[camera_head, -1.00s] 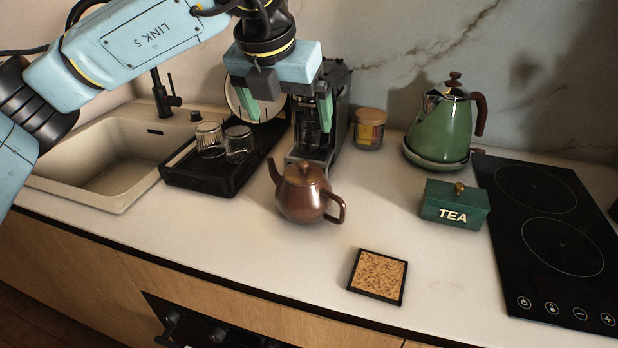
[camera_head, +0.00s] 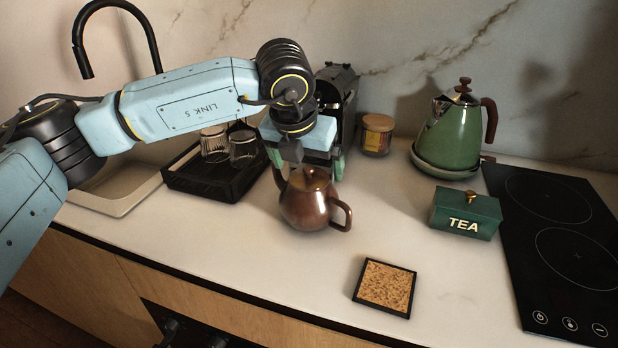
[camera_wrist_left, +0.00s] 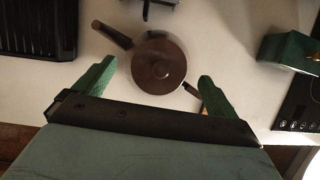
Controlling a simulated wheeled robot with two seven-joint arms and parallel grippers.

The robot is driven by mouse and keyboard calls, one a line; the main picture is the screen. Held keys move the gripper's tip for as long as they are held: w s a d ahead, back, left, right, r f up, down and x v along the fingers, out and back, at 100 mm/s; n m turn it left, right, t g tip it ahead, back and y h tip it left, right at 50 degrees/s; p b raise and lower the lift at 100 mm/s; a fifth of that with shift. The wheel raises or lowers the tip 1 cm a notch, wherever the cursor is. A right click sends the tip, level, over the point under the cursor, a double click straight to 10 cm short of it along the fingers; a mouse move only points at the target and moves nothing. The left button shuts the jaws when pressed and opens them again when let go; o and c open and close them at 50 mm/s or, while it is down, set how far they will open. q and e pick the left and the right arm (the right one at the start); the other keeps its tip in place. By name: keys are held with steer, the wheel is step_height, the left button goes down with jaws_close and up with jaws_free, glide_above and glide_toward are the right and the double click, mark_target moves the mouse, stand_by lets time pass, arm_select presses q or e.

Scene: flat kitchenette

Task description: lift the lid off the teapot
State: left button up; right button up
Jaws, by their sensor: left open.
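The brown teapot (camera_head: 307,207) stands upright on the counter, with its spout to the left and its handle to the right. Its lid (camera_head: 311,177) with a small knob is seated on top; the lid (camera_wrist_left: 158,66) also shows round in the left wrist view. My left gripper (camera_head: 307,168) is open and empty, pointing down just behind and above the teapot. In the left wrist view its green fingers (camera_wrist_left: 152,88) are spread apart, with the teapot beyond their tips. My right gripper is not in view.
A black drying rack (camera_head: 213,178) with glasses stands left, beside the sink. A coffee machine (camera_head: 338,105) stands behind the gripper. A candle jar (camera_head: 376,134), green kettle (camera_head: 450,137), tea box (camera_head: 465,213), hob (camera_head: 560,215) and cork coaster (camera_head: 385,287) lie right. The counter between is clear.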

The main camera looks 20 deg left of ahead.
arm_select(q)
steer(key=shift+x, duration=0.9)
steer(key=shift+c, duration=0.4)
steer(key=c, duration=1)
